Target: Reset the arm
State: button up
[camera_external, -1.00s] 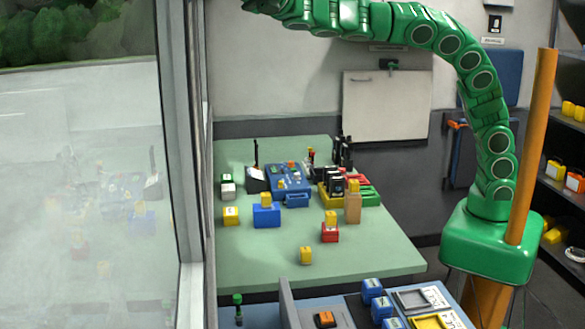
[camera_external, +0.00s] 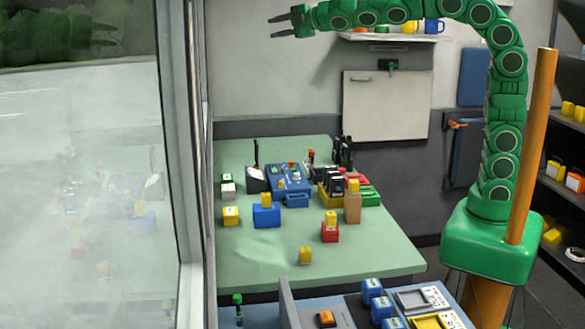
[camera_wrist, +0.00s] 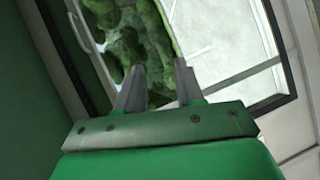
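My green arm (camera_external: 505,110) rises from its green base beside an orange post and arches over to the left. My gripper (camera_external: 271,27) is at the top of the external view, high above the table and close to the window frame, pointing left. Its two grey fingers are apart with nothing between them. In the wrist view the gripper (camera_wrist: 160,64) also shows its fingers spread and empty, with the window and green foliage beyond.
The green table (camera_external: 350,250) below holds blocks, including a blue block (camera_external: 266,216) and a red block (camera_external: 330,234). A shelf with cups (camera_external: 432,27) is behind the arm. The window frame (camera_external: 184,150) stands left. A whiteboard (camera_external: 385,107) hangs on the back wall.

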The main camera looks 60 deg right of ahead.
jog(key=s+d+f+m+g+h, duration=0.3)
jog(key=s+d+f+m+g, duration=0.15)
jog(key=s+d+f, duration=0.55)
jog(key=s+d+f+m+g+h, duration=0.25)
jog(key=s+d+f+m, duration=0.4)
jog(key=d+f, duration=0.45)
jog(key=s+d+f+m+g, duration=0.1)
jog(key=s+f+m+g, duration=0.1)
jog(key=s, duration=0.8)
jog(key=s+d+f+m+g+y, duration=0.1)
jog(key=s+d+f+m+g, duration=0.1)
jog(key=s, duration=0.8)
jog(key=s+d+f+m+g, duration=0.2)
jog(key=s+f+g, duration=0.3)
jog(key=s, duration=0.6)
jog(key=shift+f+m, duration=0.75)
jog(key=shift+m, duration=0.15)
